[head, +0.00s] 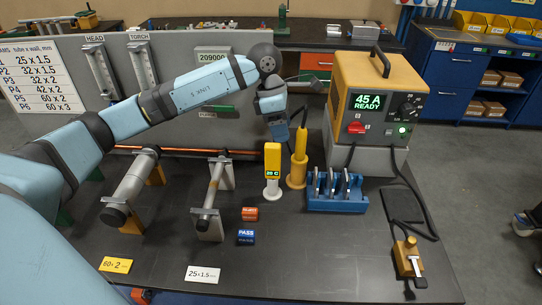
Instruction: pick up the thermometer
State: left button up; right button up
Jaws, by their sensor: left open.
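The thermometer (272,158) is a yellow upright device with a small green-lit display, standing in a white round base (272,192) on the dark bench. My left gripper (281,136) points down just above and behind the thermometer's top, a little to its right. The gripper is open and seems to hold nothing; its fingertips are small and partly dark, so the exact gap to the thermometer is hard to tell. My right gripper is not in the view.
A yellow torch-like tool (298,160) stands close to the right of the thermometer. A blue rack (337,203) and an orange power unit (378,90) are further right. Tube stands (208,222) lie left. Orange and blue blocks (247,237) sit in front. The front bench is mostly clear.

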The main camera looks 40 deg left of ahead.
pick_arm(q)
notch_tip(320, 180, up, 2)
jog(key=y, duration=0.2)
send_over(273, 144)
notch_tip(273, 144, down, 8)
jog(key=shift+s+p, duration=0.15)
jog(key=shift+p, duration=0.55)
notch_tip(273, 144, down, 5)
jog(key=shift+d+r+p, duration=0.1)
jog(key=shift+d+p, duration=0.05)
jog(key=shift+p, duration=0.75)
jog(key=shift+f, duration=0.25)
jog(key=c, duration=1.1)
jog(key=shift+o, duration=0.2)
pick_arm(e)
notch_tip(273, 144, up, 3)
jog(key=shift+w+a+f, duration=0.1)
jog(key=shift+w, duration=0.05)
pick_arm(q)
jog(key=shift+r, duration=0.1)
